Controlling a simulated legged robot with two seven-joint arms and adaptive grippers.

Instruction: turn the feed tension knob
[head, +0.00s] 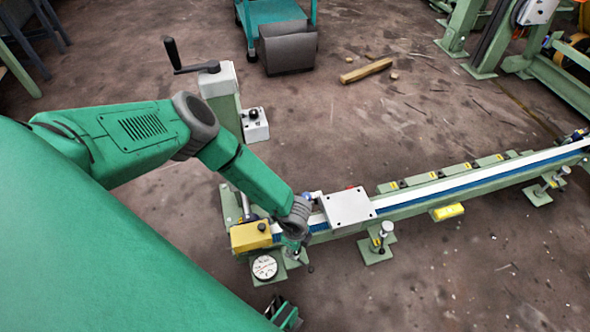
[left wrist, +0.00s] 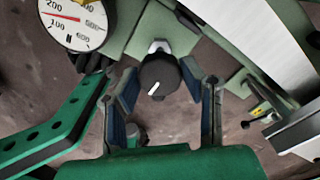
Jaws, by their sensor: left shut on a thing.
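The feed tension knob, a round black knob (left wrist: 157,76) with a white pointer line, shows in the left wrist view on a pale green machine. My left gripper (left wrist: 160,88) has one blue-padded finger on each side of it and is shut on it. In the head view the left gripper (head: 295,250) reaches down at the near end of the rail, and the knob is hidden behind it. A round white dial gauge (head: 264,267) stands beside the gripper; it also shows in the left wrist view (left wrist: 78,20), with a red needle.
A yellow box (head: 251,236) sits left of the gripper. A white plate (head: 349,207) lies over the long rail (head: 470,178). A post with a black crank (head: 222,90) stands behind. A green perforated bar (left wrist: 50,130) is left of the fingers. Open floor surrounds the rail.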

